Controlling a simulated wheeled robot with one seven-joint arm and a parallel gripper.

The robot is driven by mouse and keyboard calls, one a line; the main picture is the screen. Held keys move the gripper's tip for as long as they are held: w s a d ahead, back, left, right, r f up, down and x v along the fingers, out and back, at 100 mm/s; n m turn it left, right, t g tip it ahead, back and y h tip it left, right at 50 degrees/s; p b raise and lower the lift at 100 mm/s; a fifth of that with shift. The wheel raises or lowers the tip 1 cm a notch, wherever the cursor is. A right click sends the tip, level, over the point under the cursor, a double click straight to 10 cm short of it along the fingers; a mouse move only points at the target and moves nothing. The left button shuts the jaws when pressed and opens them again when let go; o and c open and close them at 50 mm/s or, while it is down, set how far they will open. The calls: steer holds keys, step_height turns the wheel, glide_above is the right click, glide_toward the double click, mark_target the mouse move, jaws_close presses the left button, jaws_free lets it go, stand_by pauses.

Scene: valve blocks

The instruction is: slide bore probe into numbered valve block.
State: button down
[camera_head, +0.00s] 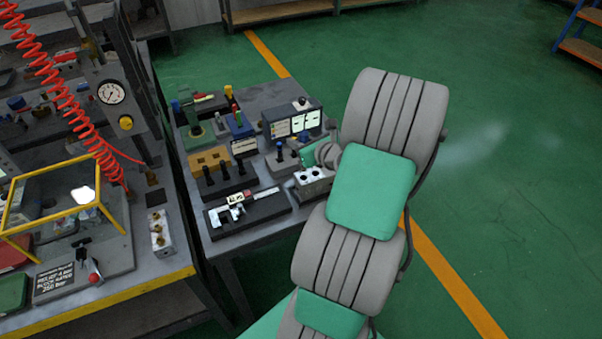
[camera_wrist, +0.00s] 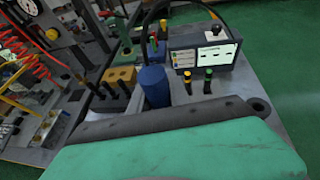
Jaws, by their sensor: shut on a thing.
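The bore probe appears as a blue handle (camera_head: 280,146) near the middle of the small bench; it shows large in the wrist view (camera_wrist: 154,86), with its lower end hidden. My gripper (camera_head: 285,161) is at the probe and shut on it; the fingertips are largely hidden by my own green-padded body in the wrist view. A light metal valve block (camera_head: 314,184) with several holes in its top stands just below and right of the gripper in the head view. The probe is apart from this block. Its numbers are too small to read.
A caliper on a dark board (camera_head: 240,212), black pegs (camera_head: 223,172), a yellow block (camera_head: 207,160) and a display box (camera_head: 292,121) crowd the bench. Yellow-topped (camera_wrist: 187,82) and green-topped plugs (camera_wrist: 208,80) stand right of the probe. Another brass-fitted block (camera_head: 159,233) is on the left bench.

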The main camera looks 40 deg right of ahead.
step_height(320, 180, down, 7)
steer(key=shift+r, duration=0.1)
steer(key=shift+f, duration=0.6)
steer(key=c, duration=1.2)
jaws_free()
